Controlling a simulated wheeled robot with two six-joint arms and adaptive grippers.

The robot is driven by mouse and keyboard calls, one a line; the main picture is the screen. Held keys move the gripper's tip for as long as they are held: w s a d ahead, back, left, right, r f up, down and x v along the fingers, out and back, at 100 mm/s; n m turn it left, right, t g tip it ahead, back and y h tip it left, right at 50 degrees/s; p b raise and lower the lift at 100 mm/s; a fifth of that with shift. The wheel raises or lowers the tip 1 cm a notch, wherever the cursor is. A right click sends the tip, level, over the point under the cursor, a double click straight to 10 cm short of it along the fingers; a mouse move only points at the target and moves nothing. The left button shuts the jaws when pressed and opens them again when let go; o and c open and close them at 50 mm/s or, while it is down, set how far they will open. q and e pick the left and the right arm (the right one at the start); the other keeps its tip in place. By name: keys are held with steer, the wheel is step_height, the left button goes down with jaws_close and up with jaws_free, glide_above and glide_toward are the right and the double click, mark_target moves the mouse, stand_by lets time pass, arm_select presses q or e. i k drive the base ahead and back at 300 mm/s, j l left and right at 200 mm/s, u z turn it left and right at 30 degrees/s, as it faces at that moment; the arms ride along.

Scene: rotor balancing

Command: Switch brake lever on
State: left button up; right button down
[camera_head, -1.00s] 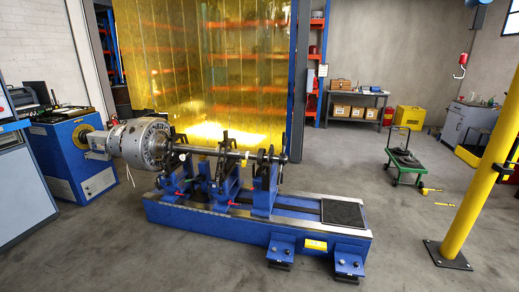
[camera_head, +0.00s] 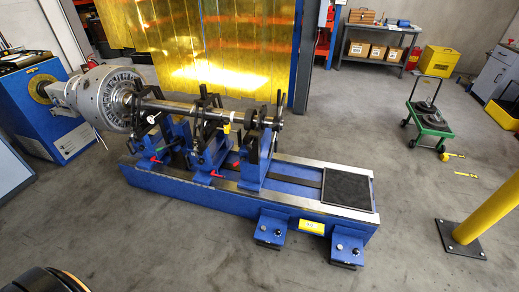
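A blue balancing machine (camera_head: 190,195) stands on the floor, with a rotor shaft (camera_head: 180,108) lying across its supports. A large grey chuck (camera_head: 103,98) holds the shaft's left end. Small red-tipped levers show low on the supports, one at the middle support (camera_head: 217,174) and one at the left support (camera_head: 156,158), with small green parts near them. I cannot tell which part is the brake lever, or its position. Neither of my grippers is in view.
A blue drive cabinet (camera_head: 50,110) stands at the left. Yellow curtains (camera_head: 235,45) hang behind the machine. A yellow post (camera_head: 490,210) and a green cart (camera_head: 430,122) are at the right. The floor in front of the machine is clear.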

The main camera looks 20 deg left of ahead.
mark_target(242, 158)
steer(key=i+l+u, duration=0.15)
steer(key=i+u, duration=0.25)
steer(key=i+l+u, duration=0.35)
steer(key=i, duration=0.2)
